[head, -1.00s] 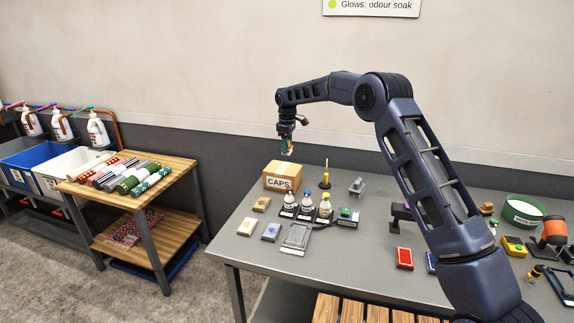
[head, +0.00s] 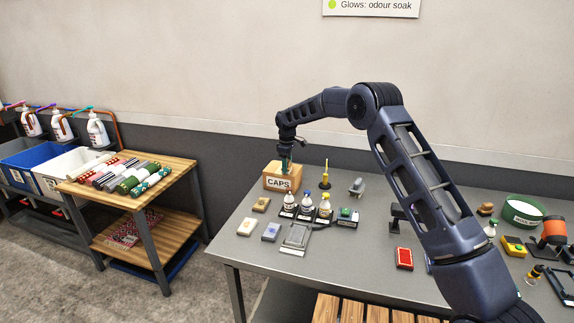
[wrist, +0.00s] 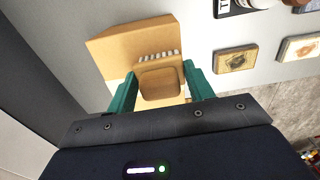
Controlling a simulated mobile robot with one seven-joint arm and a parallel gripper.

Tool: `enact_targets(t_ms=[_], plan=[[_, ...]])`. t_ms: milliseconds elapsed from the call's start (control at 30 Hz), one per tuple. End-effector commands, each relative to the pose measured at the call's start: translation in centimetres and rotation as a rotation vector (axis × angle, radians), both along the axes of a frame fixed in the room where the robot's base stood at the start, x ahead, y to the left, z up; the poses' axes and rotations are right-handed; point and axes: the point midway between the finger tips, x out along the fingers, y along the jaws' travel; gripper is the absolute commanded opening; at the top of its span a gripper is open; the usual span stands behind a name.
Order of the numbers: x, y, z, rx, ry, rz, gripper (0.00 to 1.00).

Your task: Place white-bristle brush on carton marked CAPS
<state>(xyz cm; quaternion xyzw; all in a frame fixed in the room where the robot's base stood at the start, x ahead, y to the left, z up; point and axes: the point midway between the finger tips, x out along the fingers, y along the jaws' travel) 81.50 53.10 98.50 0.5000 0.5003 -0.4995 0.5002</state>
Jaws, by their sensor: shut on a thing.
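The carton marked CAPS (head: 276,182) stands at the back left of the grey table, with its label facing forward. My gripper (head: 286,168) is over the top of the carton in the head view. In the wrist view my gripper (wrist: 161,88) has its green fingers shut on the white-bristle brush (wrist: 160,84), a tan block with a row of pale bristles along one edge. The carton top (wrist: 112,46) lies directly beneath the brush in that view. I cannot tell whether the brush touches the carton.
Several small bottles (head: 306,204) stand in front of the carton, to its right. A yellow pointed item (head: 325,177) stands close to its right. Small flat blocks (wrist: 236,59) lie on the table near the carton. Bare table lies at the front left.

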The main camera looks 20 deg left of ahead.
Motion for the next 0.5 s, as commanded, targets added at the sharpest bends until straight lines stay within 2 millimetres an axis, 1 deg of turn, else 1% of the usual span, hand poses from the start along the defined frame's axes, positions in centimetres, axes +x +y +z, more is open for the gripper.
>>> enact_targets(t_ms=[200,233,300,333,500], plan=[[0.00,-0.01,-0.32,0.000,0.001,0.000,0.28],[0.00,-0.01,-0.28,0.000,0.000,0.000,0.58],[0.00,-0.01,-0.27,0.000,0.000,0.000,0.72],[0.00,-0.01,-0.26,0.000,0.000,0.000,0.74],[0.00,-0.01,-0.26,0.000,0.000,0.000,0.74]])
